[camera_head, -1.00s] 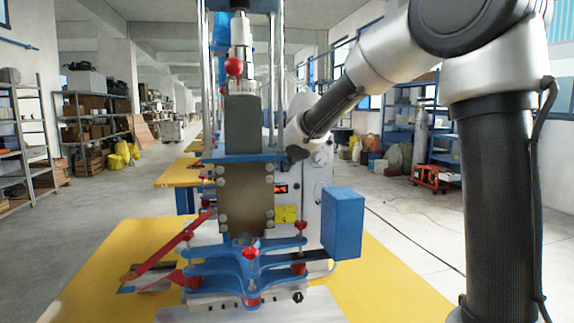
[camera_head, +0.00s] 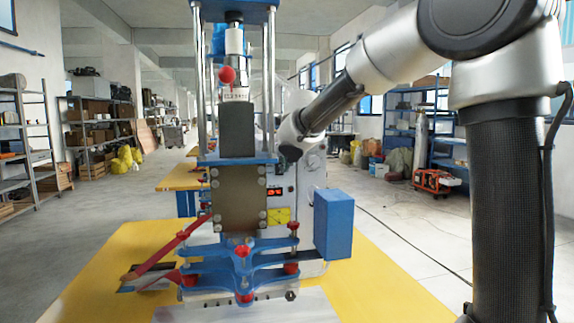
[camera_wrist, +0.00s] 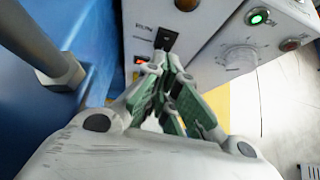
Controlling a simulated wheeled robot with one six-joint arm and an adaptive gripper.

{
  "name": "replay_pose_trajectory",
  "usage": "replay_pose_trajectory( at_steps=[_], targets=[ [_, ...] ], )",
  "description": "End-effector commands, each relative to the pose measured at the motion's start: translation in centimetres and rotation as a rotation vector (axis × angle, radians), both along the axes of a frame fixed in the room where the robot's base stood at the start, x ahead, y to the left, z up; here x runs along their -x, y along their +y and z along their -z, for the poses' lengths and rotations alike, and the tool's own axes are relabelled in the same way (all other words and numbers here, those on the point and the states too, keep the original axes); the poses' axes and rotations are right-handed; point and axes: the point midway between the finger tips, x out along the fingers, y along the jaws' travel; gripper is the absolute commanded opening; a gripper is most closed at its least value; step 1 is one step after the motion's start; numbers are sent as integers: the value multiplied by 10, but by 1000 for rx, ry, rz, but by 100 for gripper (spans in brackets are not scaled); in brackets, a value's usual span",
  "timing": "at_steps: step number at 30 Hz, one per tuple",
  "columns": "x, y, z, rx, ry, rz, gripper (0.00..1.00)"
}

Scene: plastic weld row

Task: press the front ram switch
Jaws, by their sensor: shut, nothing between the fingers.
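The blue and grey plastic welding press (camera_head: 240,200) stands on a yellow table. In the wrist view, a light control panel holds a black rocker switch (camera_wrist: 166,39) beside a small printed label too small to read, and a dark round button (camera_wrist: 187,4) at the top edge. Which control is the front ram switch I cannot tell. My gripper (camera_wrist: 167,72) is shut and empty, its fingertips just below the black switch in the picture; contact cannot be told. In the head view the fingers are hidden behind the press.
A lit green button (camera_wrist: 259,17), a dial (camera_wrist: 240,56) and a red lamp or button (camera_wrist: 290,44) sit on the panel's side face. A blue column with a steel rod and nut (camera_wrist: 68,72) is close on the left. A blue box (camera_head: 334,224) juts out right of the press.

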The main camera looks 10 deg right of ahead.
Motion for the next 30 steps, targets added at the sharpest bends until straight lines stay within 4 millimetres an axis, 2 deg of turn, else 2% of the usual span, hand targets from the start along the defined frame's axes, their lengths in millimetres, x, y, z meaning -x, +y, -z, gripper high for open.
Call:
replay_pose_trajectory(
  at_steps=[15,21,30],
  targets=[
    [48,1,-63,-3,-4,-2,0],
    [57,0,-74,-1,-1,0,0],
    [58,0,-74,-1,-1,-1,0]
  ],
)
